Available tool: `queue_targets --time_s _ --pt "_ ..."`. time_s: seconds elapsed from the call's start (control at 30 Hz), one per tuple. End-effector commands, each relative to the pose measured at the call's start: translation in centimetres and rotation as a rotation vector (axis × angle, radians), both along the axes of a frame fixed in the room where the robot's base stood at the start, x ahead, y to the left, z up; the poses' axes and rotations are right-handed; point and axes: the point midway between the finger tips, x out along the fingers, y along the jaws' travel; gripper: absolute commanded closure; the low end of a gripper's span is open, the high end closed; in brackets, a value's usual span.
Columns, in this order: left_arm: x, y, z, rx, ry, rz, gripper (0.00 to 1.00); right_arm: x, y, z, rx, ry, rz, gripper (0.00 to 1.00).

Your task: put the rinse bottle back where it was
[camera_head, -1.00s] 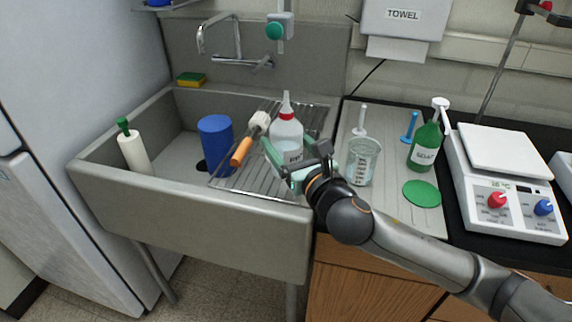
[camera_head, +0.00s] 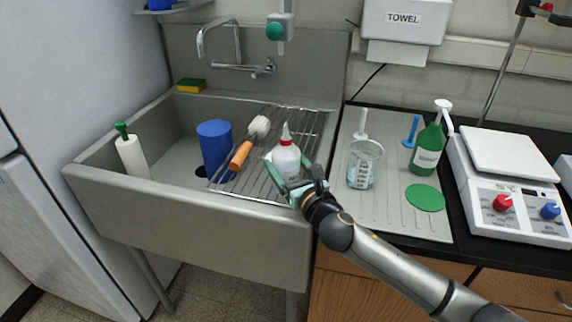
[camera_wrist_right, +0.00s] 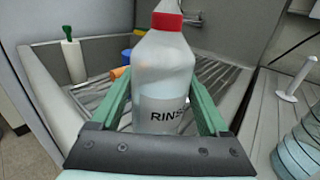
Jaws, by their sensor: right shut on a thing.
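The rinse bottle (camera_head: 286,160) is white with a red collar and a pointed tip. It is upright over the right part of the wire rack across the sink. My right gripper (camera_head: 290,182) is shut on its body from the front. In the right wrist view the bottle (camera_wrist_right: 163,80) stands between the two green fingers of the gripper (camera_wrist_right: 160,112), with part of a "RINSE" label showing. Its base is hidden, so I cannot tell whether it touches the rack. My left gripper is not in view.
An orange-handled brush (camera_head: 242,155) lies on the wire rack (camera_head: 300,122), left of the bottle. A blue cylinder (camera_head: 215,145) and a white, green-topped bottle (camera_head: 131,155) are further left. A glass beaker (camera_head: 364,165) and a green soap bottle (camera_head: 427,150) stand on the drainboard at right.

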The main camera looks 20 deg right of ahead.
Motion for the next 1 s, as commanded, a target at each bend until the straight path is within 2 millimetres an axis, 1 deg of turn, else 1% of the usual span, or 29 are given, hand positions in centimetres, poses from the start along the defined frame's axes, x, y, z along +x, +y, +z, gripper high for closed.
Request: queue_targets --time_s 0.13,0.17,0.33,0.37,0.57,0.67,0.77,0.83,1.0 --pt "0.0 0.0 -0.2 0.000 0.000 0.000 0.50 0.0 0.0 -0.3 0.000 -0.001 0.000 0.94" --pt "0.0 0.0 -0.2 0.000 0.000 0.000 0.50 0.0 0.0 -0.4 0.001 0.001 0.000 0.20" --pt "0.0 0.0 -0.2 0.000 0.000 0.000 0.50 0.0 0.0 -0.4 0.000 0.001 0.000 0.01" --pt "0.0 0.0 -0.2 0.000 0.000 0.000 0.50 0.0 0.0 -0.3 0.000 0.001 0.000 0.00" --pt "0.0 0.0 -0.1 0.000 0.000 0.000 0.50 0.0 0.0 -0.3 0.000 0.001 0.000 0.00" --pt "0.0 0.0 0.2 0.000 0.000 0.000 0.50 0.0 0.0 0.2 -0.001 -0.001 0.000 0.00" --pt "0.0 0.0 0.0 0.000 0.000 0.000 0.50 -1.0 -0.2 -0.1 -0.001 0.002 0.001 0.00" --pt "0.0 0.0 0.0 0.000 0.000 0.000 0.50 -2.0 -0.3 -0.1 -0.001 0.003 0.001 0.00" --pt "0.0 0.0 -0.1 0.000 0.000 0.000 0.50 -5.3 -0.9 -0.1 -0.002 0.003 0.001 0.00"
